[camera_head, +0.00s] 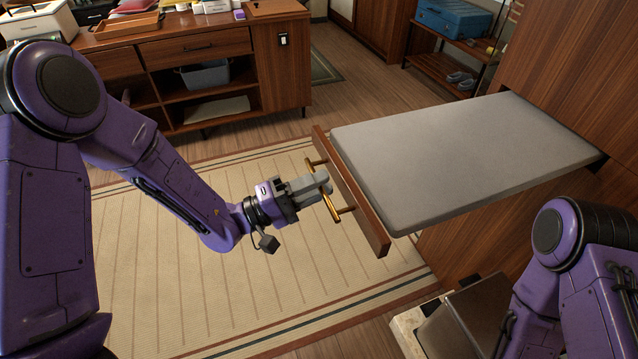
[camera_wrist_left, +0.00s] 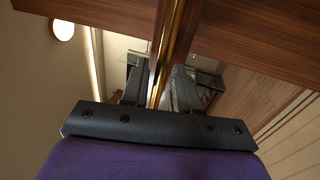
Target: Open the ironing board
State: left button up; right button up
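The ironing board (camera_head: 460,150) has a grey padded top and stands out level from the wooden cabinet wall at the right. A narrow wooden front panel (camera_head: 352,190) at its outer end carries a brass bar handle (camera_head: 333,208). My left gripper (camera_head: 326,187) is at the handle, with its fingers on either side of the bar. In the left wrist view the brass bar (camera_wrist_left: 168,50) runs between the two fingers (camera_wrist_left: 160,92), which look closed on it. My right arm shows at the lower right, but its gripper is not in view.
A striped rug (camera_head: 250,280) covers the floor under my left gripper. A low wooden cabinet (camera_head: 200,75) with open shelves stands at the back left. A shoe rack (camera_head: 445,65) with a blue case (camera_head: 453,18) stands at the back right. Floor beyond the board is clear.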

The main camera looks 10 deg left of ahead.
pick_arm(q)
jog(key=b+v, duration=0.1)
jog(key=v, duration=0.9)
jog(key=shift+s+a+b, duration=0.15)
jog(key=shift+a+b, duration=0.15)
jog(key=shift+b, duration=0.05)
jog(key=w+a+f+t+y, duration=0.1)
jog(key=w+a+f+y, duration=0.1)
jog(key=a+f+y, duration=0.35)
jog(key=w+a+f+t+y, duration=0.1)
jog(key=w+a+f+y, duration=0.15)
jog(key=f+y, duration=0.6)
jog(key=s+a+f+g+y, duration=0.1)
jog(key=s+f+g+y, duration=0.2)
jog(key=s+f, duration=0.6)
jog(key=s+a+f+g+y, duration=0.1)
jog(key=s+f+g+y, duration=0.2)
jog(key=s+f+g, duration=0.4)
jog(key=s+f, duration=0.2)
jog(key=s, duration=0.6)
jog(key=shift+a+f, duration=0.2)
jog(key=shift+a, duration=0.2)
